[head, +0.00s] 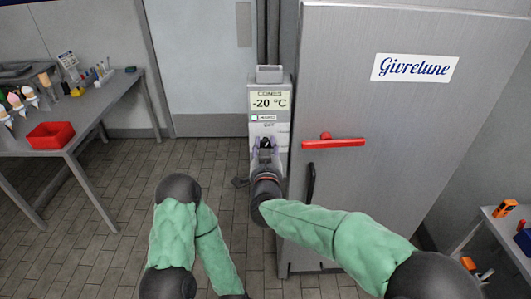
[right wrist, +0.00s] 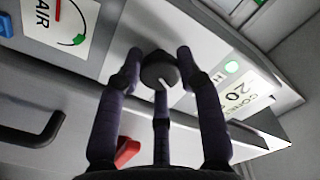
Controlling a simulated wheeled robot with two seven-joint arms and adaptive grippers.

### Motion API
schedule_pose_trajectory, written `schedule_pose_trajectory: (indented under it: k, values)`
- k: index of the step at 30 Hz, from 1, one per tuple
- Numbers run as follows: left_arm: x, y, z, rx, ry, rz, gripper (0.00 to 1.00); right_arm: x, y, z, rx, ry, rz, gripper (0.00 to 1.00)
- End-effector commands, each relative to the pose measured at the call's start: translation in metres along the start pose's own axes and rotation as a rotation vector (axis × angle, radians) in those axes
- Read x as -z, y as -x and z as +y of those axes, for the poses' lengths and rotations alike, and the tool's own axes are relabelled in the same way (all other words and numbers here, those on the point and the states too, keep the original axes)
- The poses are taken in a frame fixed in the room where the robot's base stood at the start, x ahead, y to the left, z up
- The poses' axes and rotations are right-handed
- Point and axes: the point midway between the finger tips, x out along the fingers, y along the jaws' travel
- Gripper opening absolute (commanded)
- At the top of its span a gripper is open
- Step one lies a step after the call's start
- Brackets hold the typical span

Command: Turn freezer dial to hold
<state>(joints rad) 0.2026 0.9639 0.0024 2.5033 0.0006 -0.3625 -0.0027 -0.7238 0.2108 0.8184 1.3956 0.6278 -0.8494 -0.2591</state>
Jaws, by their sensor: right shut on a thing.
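In the head view the gripper mostly hides the dial. The panel display (head: 269,100) reads CONES -20 °C, with a lit green lamp and the word OFF below. My left arm hangs low; its gripper is out of view.
The freezer door (head: 400,150) has a red handle (head: 333,142) right of the panel. A black bar handle (head: 311,183) is just right of my right gripper. A table with cones and a red bin (head: 50,135) stands left. The tiled floor between is clear.

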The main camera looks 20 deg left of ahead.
Motion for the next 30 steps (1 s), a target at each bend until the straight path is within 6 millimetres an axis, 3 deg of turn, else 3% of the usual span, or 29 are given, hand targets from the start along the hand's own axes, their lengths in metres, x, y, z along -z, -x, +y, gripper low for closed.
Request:
schedule_pose_trajectory:
  k: [1, 15, 30]
  values:
    - [0.000, -0.007, -0.003, 0.000, 0.000, 0.000, 0.00, 0.007, -0.001, -0.001, 0.004, -0.049, 0.018, 0.04]
    - [0.002, -0.039, -0.014, 0.000, 0.000, 0.000, 0.00, 0.010, -0.001, 0.001, 0.006, -0.430, 0.021, 0.04]
    - [0.002, -0.049, -0.018, 0.000, 0.000, 0.000, 0.00, 0.013, -0.002, 0.001, 0.006, -0.576, 0.023, 0.04]
